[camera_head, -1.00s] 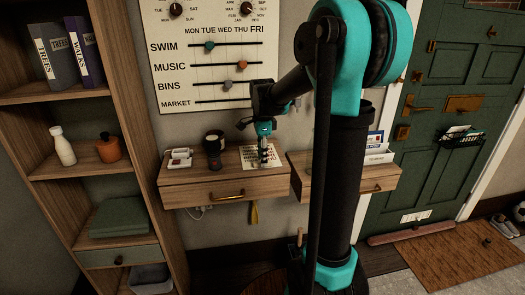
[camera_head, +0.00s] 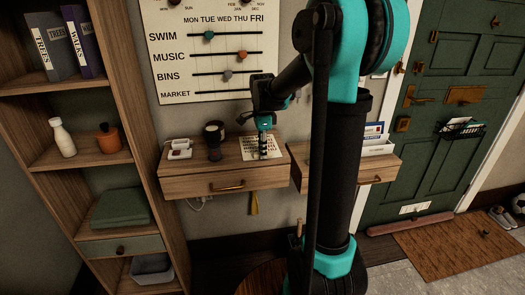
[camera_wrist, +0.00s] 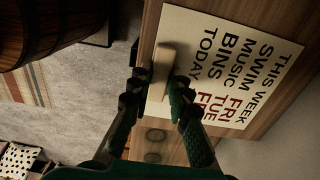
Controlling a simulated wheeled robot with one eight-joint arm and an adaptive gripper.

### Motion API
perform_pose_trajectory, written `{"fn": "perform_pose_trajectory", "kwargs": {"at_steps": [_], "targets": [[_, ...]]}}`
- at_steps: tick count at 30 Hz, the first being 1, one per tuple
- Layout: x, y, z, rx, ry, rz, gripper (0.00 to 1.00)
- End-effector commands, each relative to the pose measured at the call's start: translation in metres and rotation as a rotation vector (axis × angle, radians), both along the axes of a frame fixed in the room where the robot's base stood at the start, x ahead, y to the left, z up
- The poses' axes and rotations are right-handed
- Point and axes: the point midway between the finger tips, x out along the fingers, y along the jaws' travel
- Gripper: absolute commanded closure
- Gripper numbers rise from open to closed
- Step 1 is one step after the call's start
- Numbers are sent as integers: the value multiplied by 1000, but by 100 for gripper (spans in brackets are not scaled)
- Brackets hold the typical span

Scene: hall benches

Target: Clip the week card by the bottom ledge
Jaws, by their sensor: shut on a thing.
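The week card (camera_head: 249,152) is a cream sheet with black and red print. It lies on top of the left wall drawer unit and shows large in the wrist view (camera_wrist: 235,62). My gripper (camera_wrist: 160,84) is shut on a pale wooden piece (camera_wrist: 162,64) at the card's edge. I cannot tell whether this piece is fixed to the card or only lies over it. In the head view my gripper (camera_head: 264,152) points down at the card, and its fingertips hide part of it. The wall board (camera_head: 205,50) hangs above; a bottom ledge is not clearly visible.
On the left drawer unit (camera_head: 205,187) a dark round-topped object (camera_head: 214,140) and a small white device (camera_head: 179,150) stand left of the card. A second drawer unit (camera_head: 375,168) with a white letter holder (camera_head: 376,147) is to the right. A shelf (camera_head: 95,160) stands at left.

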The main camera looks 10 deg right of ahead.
Motion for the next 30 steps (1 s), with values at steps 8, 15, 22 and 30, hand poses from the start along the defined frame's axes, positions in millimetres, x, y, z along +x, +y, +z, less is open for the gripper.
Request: {"fn": "perform_pose_trajectory", "kwargs": {"at_steps": [8, 15, 22, 30], "targets": [[0, 0, 6, 0, 0, 0, 100], [0, 0, 24, 0, 0, 0, 100], [0, 0, 40, 0, 0, 0, 100], [0, 0, 60, 0, 0, 0, 100]]}}
